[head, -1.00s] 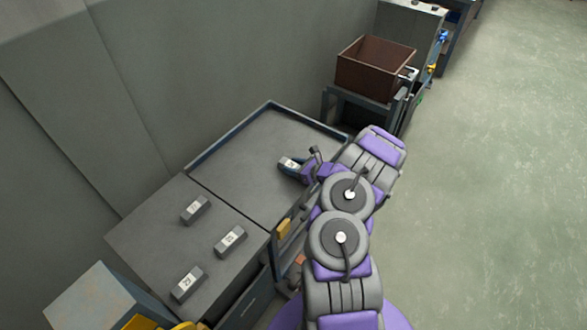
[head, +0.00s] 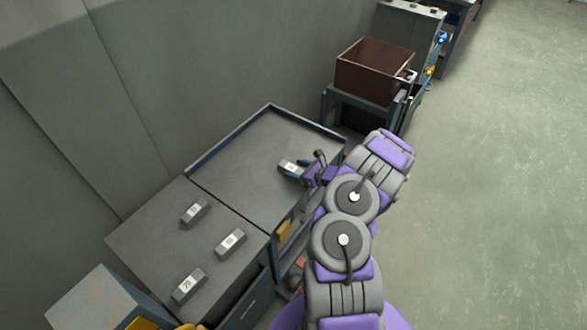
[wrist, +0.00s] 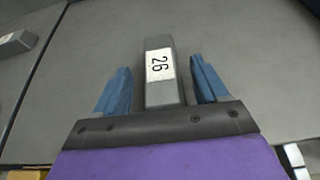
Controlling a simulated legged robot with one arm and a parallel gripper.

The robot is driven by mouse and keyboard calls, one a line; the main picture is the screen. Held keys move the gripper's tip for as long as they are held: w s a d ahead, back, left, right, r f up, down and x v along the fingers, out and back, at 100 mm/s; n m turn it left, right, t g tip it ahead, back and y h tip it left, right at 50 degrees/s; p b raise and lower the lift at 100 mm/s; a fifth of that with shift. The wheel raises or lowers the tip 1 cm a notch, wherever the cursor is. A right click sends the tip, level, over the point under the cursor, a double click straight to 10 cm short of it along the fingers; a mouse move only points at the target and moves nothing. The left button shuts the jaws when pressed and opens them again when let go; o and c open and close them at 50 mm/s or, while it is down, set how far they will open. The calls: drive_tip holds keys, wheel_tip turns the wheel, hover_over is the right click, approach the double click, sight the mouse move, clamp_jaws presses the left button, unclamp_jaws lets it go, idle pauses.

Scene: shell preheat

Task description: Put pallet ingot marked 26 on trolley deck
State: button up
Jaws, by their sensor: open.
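The ingot marked 26 (wrist: 160,68) is a grey bar with a white label. It lies on the grey deck with the raised blue rim (head: 240,150), near that deck's right side; it also shows in the head view (head: 288,167). My gripper (wrist: 162,85) is open. Its two blue fingers stand on either side of the ingot's near end, with a visible gap on both sides. In the head view my gripper (head: 301,174) is at the ingot's right end.
Three other labelled ingots (head: 195,212) (head: 230,244) (head: 188,286) lie on the adjoining flat grey surface (head: 145,235). A brown open box (head: 375,70) stands on a stand beyond the deck. Most of the rimmed deck is bare. Open floor lies to the right.

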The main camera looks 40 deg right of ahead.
drive_tip(key=p+v, duration=0.3)
drive_tip(key=v, duration=0.7)
drive_tip(key=w+a+r+n+g+y, duration=0.1)
drive_tip(key=w+a+r+n+y, duration=0.25)
drive_tip(key=a+r, duration=0.4)
drive_tip(key=w+a+r+n+g+y, duration=0.2)
drive_tip(key=a+r+n, duration=0.3)
drive_tip(key=a+r, duration=0.3)
drive_tip(key=s+a+r+n+g+y, duration=0.1)
drive_tip(key=s+a+r+n+g, duration=0.2)
drive_tip(key=a+r+n, duration=0.35)
drive_tip(key=s+a+r+n+g+y, duration=0.1)
drive_tip(key=s+a+r+n+g, duration=0.2)
drive_tip(key=a, duration=0.7)
drive_tip(key=s+a+r+n+g+h, duration=0.2)
drive_tip(key=s+a+n+g, duration=0.15)
drive_tip(key=s, duration=0.45)
drive_tip(key=s+a+r+n+g+h, duration=0.2)
drive_tip(key=s+a+n, duration=0.3)
drive_tip(key=s, duration=0.3)
drive_tip(key=s+d+r+n+h, duration=0.1)
drive_tip(key=s+d+n+h, duration=0.1)
drive_tip(key=s, duration=0.5)
drive_tip(key=s+d+r+n+h, duration=0.1)
drive_tip(key=s+d+n+h, duration=0.2)
drive_tip(key=s+d+h, duration=0.2)
drive_tip(key=s+h, duration=0.1)
drive_tip(key=s, duration=0.1)
drive_tip(key=shift+s+d+n, duration=0.3)
drive_tip(key=shift+d+n, duration=0.05)
